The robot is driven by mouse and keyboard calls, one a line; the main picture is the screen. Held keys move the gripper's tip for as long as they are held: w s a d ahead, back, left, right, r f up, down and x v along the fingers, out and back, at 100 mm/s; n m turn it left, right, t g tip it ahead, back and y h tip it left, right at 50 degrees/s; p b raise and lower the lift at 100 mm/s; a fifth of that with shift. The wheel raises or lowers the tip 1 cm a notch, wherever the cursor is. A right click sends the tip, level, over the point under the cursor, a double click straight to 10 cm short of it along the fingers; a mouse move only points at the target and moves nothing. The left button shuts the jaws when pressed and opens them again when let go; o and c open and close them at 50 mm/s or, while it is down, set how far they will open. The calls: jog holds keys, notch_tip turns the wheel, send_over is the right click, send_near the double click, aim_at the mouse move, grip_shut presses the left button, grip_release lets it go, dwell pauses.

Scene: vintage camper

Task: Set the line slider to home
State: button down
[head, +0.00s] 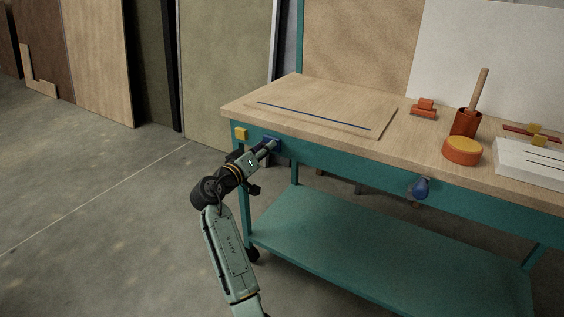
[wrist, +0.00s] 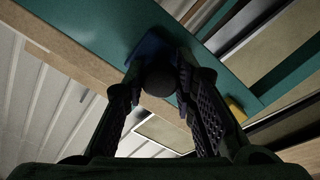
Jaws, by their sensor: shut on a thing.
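My gripper (head: 267,147) is at the bench's front face, near its left end. In the wrist view its two fingers (wrist: 159,82) stand on either side of a dark round knob (wrist: 160,76) and are shut on it. The knob sits in front of a blue mount (wrist: 146,47) on the teal rail; the blue mount also shows in the head view (head: 277,142), partly hidden by my gripper. A yellow block (head: 240,133) is on the same face, left of my gripper; it shows in the wrist view too (wrist: 236,109). I cannot tell which part is named the line slider.
The bench's wooden top (head: 300,88) carries a thin board with a blue line (head: 315,115). A blue knob (head: 421,188) juts from the front. A lower shelf (head: 350,245) lies below.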

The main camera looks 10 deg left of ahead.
jog(key=shift+w+a+r, duration=0.1)
jog(key=shift+w+a, duration=0.1)
jog(key=shift+a, duration=0.5)
jog(key=c, duration=1.3)
grip_release()
jog(key=v, duration=1.2)
